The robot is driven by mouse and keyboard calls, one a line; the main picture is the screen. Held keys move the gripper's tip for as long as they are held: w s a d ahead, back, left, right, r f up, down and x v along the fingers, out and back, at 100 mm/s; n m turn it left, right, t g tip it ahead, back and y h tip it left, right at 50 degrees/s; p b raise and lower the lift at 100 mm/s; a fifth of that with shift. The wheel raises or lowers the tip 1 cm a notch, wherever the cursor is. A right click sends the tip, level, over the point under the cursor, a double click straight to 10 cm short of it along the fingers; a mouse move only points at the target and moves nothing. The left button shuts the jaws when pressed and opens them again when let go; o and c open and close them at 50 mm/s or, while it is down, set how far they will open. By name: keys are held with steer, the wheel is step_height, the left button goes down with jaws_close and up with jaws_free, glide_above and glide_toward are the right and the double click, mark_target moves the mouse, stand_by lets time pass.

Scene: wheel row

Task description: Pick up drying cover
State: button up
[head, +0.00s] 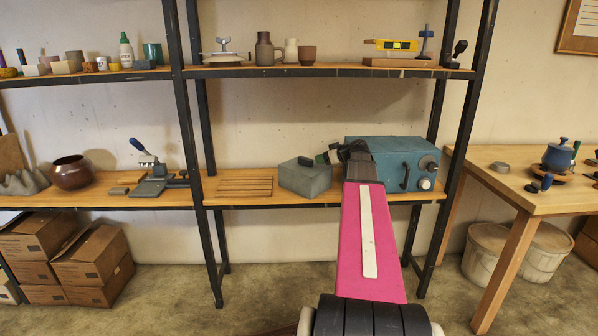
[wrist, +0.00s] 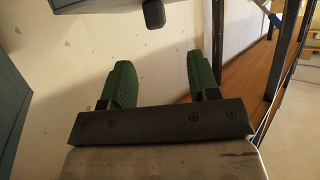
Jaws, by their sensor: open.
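The drying cover appears to be the grey-green box-shaped piece (head: 305,181) with a small dark handle on top, on the lower shelf in the head view. My gripper (head: 325,157) is close to the upper right of this cover, its green fingers pointing left near the handle. In the wrist view my gripper (wrist: 163,80) is open, with nothing between its green fingers. A dark rounded knob (wrist: 153,14) under a grey-blue surface shows beyond the fingertips, apart from them; it may be the cover's handle. My arm hides part of the shelf.
A blue box with dials (head: 392,163) stands close behind and right of my gripper. Wooden slats (head: 245,186) lie left of the cover. The upper shelf (head: 335,72) runs above, carrying pots and a level. A black post (head: 468,85) stands at the right.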

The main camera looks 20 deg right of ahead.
mark_target(307, 159)
steer(key=x, duration=1)
steer(key=shift+w+a+r, duration=0.1)
steer(key=shift+w, duration=0.4)
jaws_close()
